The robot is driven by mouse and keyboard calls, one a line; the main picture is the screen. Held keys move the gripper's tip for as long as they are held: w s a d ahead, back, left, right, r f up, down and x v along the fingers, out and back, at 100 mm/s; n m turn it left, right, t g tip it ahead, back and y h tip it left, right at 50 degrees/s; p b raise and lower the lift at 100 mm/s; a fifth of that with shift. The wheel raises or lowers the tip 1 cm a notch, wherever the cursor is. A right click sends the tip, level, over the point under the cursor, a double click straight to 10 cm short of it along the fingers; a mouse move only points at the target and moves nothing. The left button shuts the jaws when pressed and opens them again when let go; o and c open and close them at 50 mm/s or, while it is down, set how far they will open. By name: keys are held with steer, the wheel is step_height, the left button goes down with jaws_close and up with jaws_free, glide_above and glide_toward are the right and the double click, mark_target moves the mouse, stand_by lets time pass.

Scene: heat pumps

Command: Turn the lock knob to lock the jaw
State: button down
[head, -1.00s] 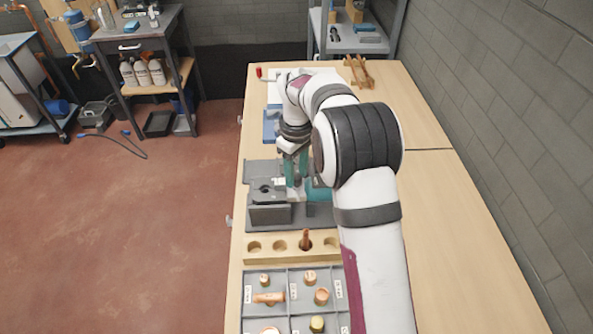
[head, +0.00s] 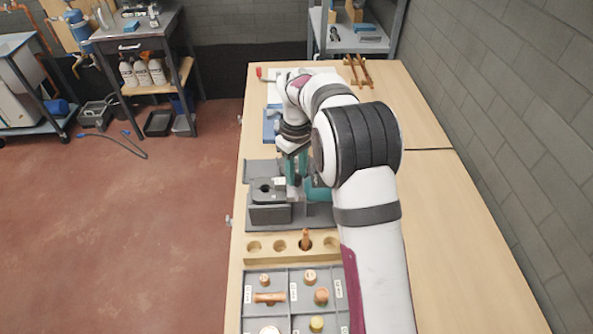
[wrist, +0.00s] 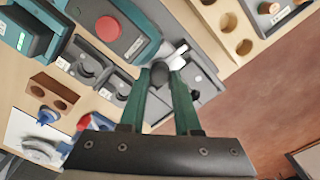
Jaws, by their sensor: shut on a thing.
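My gripper (head: 296,170) points down over the grey jaw fixture on the bench in the head view. In the wrist view its two green fingers (wrist: 161,85) are shut on a dark round knob (wrist: 160,71), the lock knob as far as I can tell. The grey jaw block (head: 270,212) stands just left of the gripper on a dark grey base plate (head: 318,216), its two parts close together around a round hole. In the head view the knob is hidden by my fingers and arm. The knob's turn angle cannot be read.
A teal machine with a red button (wrist: 108,29) stands close beside the fixture. A wooden block with holes (head: 262,257), holding one copper piece, and a grey tray of fittings (head: 279,284) lie nearer. A blue item (head: 270,126) lies beyond. The bench's right side is clear.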

steer(key=m, duration=0.4)
steer(key=shift+m, duration=2.3)
steer(key=c, duration=0.9)
jaws_free()
